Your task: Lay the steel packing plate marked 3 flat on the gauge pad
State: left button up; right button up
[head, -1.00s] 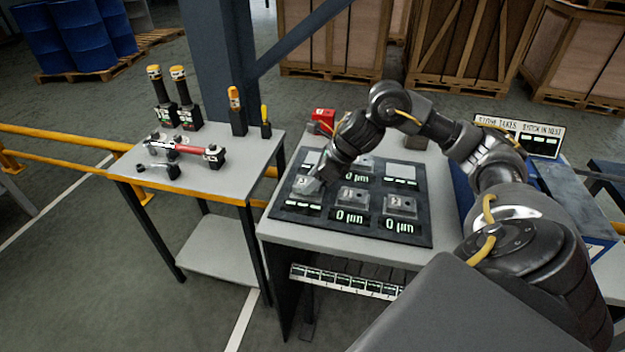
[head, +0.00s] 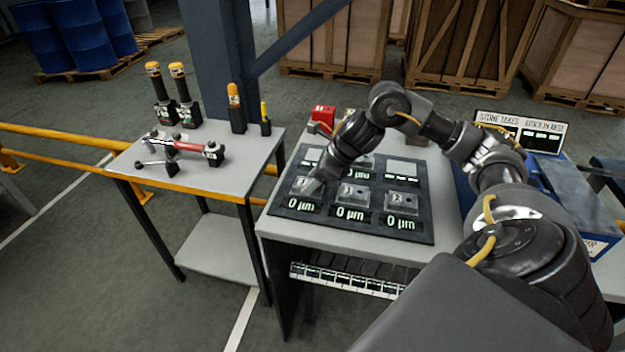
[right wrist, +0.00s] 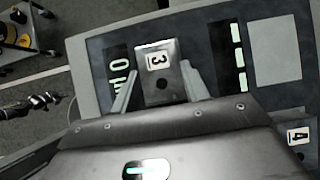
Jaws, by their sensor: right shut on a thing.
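The steel plate marked 3 (right wrist: 158,58) lies between the two fingers of my right gripper (right wrist: 160,68) in the right wrist view. In the head view the plate (head: 301,186) is at the front-left pad of the dark gauge board (head: 425,222). It looks flat and down on the pad, and the display in front reads 0 µm. My right gripper (head: 318,183) is shut on it, reaching down from behind right and partly covering it. My left gripper is not in view.
Two more plates (head: 353,196) (head: 402,203) sit on the front pads to the right. A plate marked 4 (right wrist: 298,138) shows at the right wrist view's edge. A red device (head: 322,116) stands behind the board. A side table (head: 215,178) with tools stands left.

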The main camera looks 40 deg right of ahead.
jog(key=o, duration=1)
jog(key=shift+r, duration=0.1)
jog(key=o, duration=0.4)
jog(key=shift+c, duration=0.2)
jog(key=shift+s+d+r, duration=0.1)
jog(key=v, duration=0.5)
jog(key=shift+s+d+r, duration=0.1)
jog(key=shift+r, duration=0.05)
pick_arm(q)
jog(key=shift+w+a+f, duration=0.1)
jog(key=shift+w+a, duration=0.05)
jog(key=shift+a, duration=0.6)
pick_arm(e)
jog(key=v, duration=0.5)
